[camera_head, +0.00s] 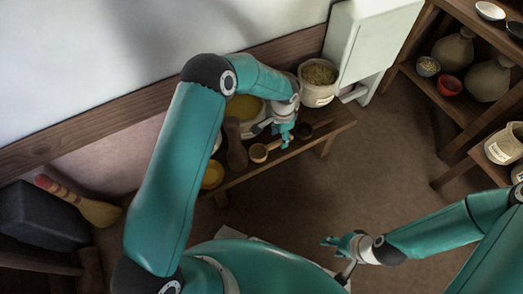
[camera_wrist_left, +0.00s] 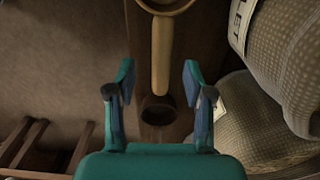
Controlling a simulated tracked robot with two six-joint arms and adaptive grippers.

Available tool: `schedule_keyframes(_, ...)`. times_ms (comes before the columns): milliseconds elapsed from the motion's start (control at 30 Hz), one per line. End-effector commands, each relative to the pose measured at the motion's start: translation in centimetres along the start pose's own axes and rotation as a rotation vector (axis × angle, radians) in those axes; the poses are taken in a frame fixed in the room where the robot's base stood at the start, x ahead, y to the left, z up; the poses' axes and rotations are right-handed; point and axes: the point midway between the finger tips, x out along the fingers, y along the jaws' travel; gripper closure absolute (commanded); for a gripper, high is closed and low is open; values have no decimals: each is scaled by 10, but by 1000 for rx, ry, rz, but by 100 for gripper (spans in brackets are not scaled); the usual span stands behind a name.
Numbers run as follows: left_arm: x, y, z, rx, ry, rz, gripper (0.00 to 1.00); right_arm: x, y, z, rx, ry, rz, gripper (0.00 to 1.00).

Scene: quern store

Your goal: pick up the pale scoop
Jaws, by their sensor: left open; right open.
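The pale scoop (camera_head: 259,153) lies on the low wooden bench in the head view. In the left wrist view its round bowl is cut off at the top edge, and its straight handle (camera_wrist_left: 161,50) points down the picture between my fingers. My left gripper (camera_head: 285,138) is open above the bench at the handle end. In the wrist view the handle's end lies between the two fingertips of the gripper (camera_wrist_left: 158,80), with neither finger visibly touching it. My right gripper (camera_head: 329,241) is open and empty, over the floor away from the bench.
Woven sacks (camera_wrist_left: 285,60) crowd the right of the wrist view. Shelves (camera_head: 465,100) stand at right; the floor between is clear.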

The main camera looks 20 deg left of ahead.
Motion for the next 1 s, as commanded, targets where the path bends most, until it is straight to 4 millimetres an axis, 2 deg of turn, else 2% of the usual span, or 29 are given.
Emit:
schedule_keyframes(100, 21, -2, 0, -1, -2, 2, 48, 11, 4, 0, 0, 0, 0, 53)
schedule_keyframes(267, 41, -3, -1, -1, 0, 1, 48, 17, 6, 0, 0, 0, 0, 53)
schedule_keyframes(567, 44, -3, -1, -1, 0, 1, 50, 17, 6, 0, 0, 0, 0, 53)
schedule_keyframes(867, 44, -3, 0, -1, 0, 1, 100, 17, 6, 0, 0, 0, 0, 53)
schedule_keyframes(1000, 44, -3, 0, -2, 0, 0, 100, 17, 6, 0, 0, 0, 0, 53)
